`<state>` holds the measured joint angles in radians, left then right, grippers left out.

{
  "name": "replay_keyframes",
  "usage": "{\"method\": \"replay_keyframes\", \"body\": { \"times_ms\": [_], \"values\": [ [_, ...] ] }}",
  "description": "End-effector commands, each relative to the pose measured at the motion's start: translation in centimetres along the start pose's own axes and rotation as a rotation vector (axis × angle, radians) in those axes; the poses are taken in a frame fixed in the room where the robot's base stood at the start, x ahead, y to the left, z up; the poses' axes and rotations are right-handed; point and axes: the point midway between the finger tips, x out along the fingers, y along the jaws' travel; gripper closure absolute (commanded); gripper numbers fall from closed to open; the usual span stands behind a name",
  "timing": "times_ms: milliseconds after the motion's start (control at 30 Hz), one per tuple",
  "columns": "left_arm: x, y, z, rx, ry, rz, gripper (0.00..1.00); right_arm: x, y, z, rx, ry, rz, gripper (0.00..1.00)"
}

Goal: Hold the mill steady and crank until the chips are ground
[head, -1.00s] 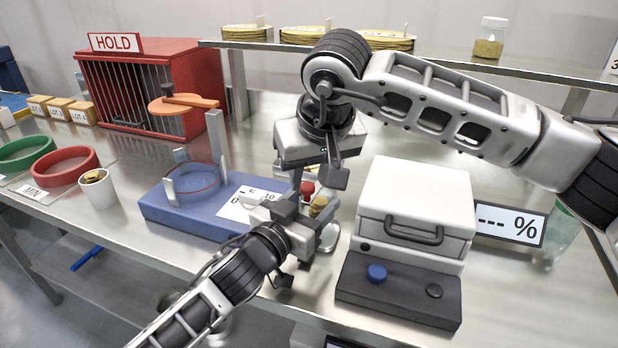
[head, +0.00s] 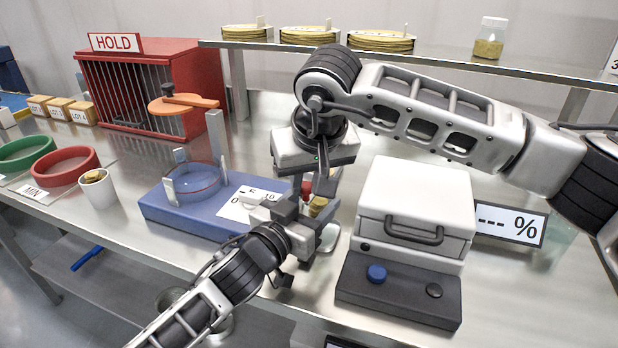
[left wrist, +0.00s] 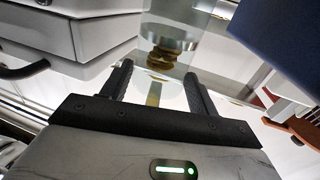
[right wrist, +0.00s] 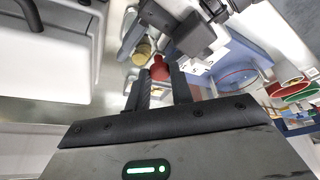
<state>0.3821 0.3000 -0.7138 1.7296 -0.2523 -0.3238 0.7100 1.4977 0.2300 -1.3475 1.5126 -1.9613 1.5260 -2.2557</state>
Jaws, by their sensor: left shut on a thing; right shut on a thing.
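The mill shows only in parts in the head view, mostly hidden behind both grippers: a red knob (head: 307,187) and a tan part (head: 317,206). In the left wrist view its clear cylinder (left wrist: 172,40) holds brown-yellow chips (left wrist: 163,58). My left gripper (left wrist: 158,76) is shut on the mill's body from the front. My right gripper (right wrist: 161,74) reaches down from above and is shut on the red crank knob (right wrist: 159,67). The tan part (right wrist: 143,50) lies just beyond it in the right wrist view. How finely the chips are ground cannot be told.
A blue device (head: 165,212) with a clear ring stands left of the mill. A white moisture meter (head: 415,195) with a dark base stands close on the right. A white cup (head: 97,190), a red ring (head: 66,166) and a red HOLD cage (head: 140,90) are further left.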

Motion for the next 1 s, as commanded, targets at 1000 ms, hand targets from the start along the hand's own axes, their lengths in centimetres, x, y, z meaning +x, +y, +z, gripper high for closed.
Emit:
{"method": "replay_keyframes", "body": {
  "times_ms": [1000],
  "values": [
    [0.0,0.0,0.1,0.002,-0.002,-0.001,0.72,1.5,-2.2,-4.0,0.801,0.002,0.331,1.0]
  ]
}}
